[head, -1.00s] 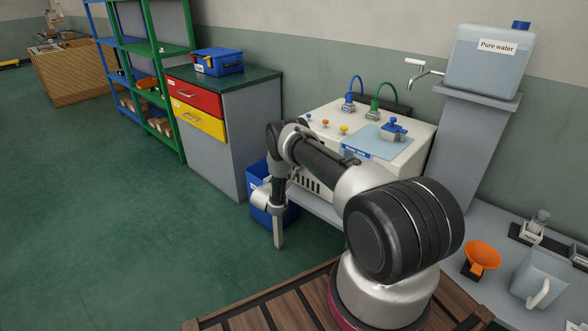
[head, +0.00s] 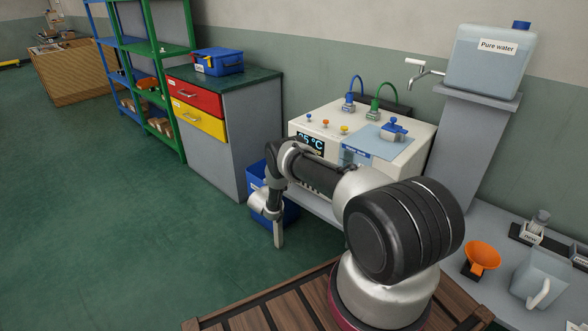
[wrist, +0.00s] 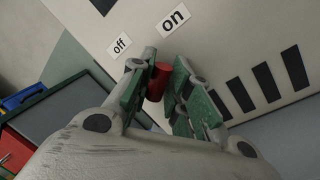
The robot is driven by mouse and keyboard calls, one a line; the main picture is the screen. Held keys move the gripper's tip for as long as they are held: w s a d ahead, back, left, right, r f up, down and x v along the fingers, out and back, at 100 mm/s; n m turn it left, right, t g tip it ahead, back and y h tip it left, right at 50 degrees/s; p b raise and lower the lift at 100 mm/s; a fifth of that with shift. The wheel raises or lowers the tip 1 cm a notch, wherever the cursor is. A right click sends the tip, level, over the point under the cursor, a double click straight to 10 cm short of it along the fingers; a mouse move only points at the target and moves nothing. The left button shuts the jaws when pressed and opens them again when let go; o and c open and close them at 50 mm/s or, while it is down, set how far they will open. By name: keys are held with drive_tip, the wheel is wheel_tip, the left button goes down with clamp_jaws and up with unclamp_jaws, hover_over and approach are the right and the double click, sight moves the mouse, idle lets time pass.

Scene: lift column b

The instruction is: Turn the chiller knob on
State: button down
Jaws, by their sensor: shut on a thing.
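The chiller (head: 415,150) is a cream box with a blue top panel in the head view. Its front display (head: 310,143) is lit and shows a temperature in °C, partly covered by my arm. I cannot tell which label the knob points to. The knob and fingers are hidden in the head view.
A blue bin (head: 290,212) stands below the chiller, behind my arm. A drawer cabinet (head: 228,150) is to the left. A pure water container (head: 485,65), orange funnel (head: 482,256) and clear jug (head: 540,280) are on the right. Dark vent slots (wrist: 265,80) lie beside the knob.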

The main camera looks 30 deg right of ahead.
drive_tip(key=shift+f+m, duration=0.15)
drive_tip(key=shift+m, duration=0.35)
drive_tip(key=c, duration=1.3)
unclamp_jaws()
drive_tip(key=shift+a, duration=0.1)
drive_tip(key=v, duration=1.1)
drive_tip(key=shift+s+a+f, duration=0.15)
drive_tip(key=shift+s+a, duration=0.05)
drive_tip(key=shift+a, duration=0.15)
